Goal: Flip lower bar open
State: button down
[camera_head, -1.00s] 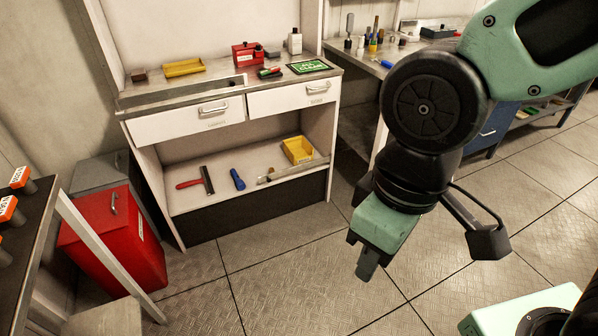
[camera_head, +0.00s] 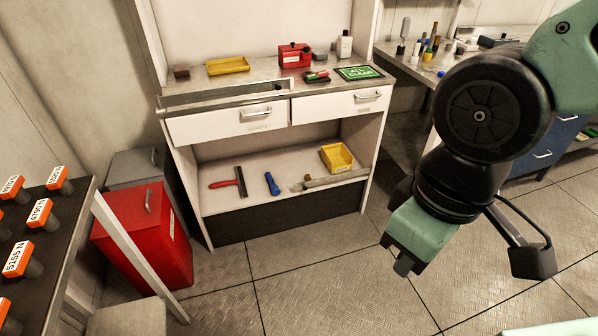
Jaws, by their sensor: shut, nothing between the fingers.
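A grey metal bar (camera_head: 335,181), the lower one, runs along the front edge of the lower shelf (camera_head: 225,205) of the white cabinet, on its right half. Its left end has a small pale fitting. A second, longer bar (camera_head: 215,96) runs along the front left edge of the countertop above. My gripper (camera_head: 402,266) is shut and empty, pointing down over the floor, right of the cabinet in the picture and apart from both bars.
On the lower shelf are a red-handled scraper (camera_head: 229,184), a blue tool (camera_head: 272,183) and a yellow bin (camera_head: 336,157). A red box (camera_head: 150,240) stands left of the cabinet. A table with orange-tagged parts (camera_head: 45,215) is at left. Floor before the cabinet is clear.

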aim_at(305, 185)
jog(key=i+j, duration=0.5)
jog(key=i, duration=0.15)
jog(key=i+j+z, duration=0.1)
jog(key=i+j, duration=0.35)
jog(key=i, duration=0.2)
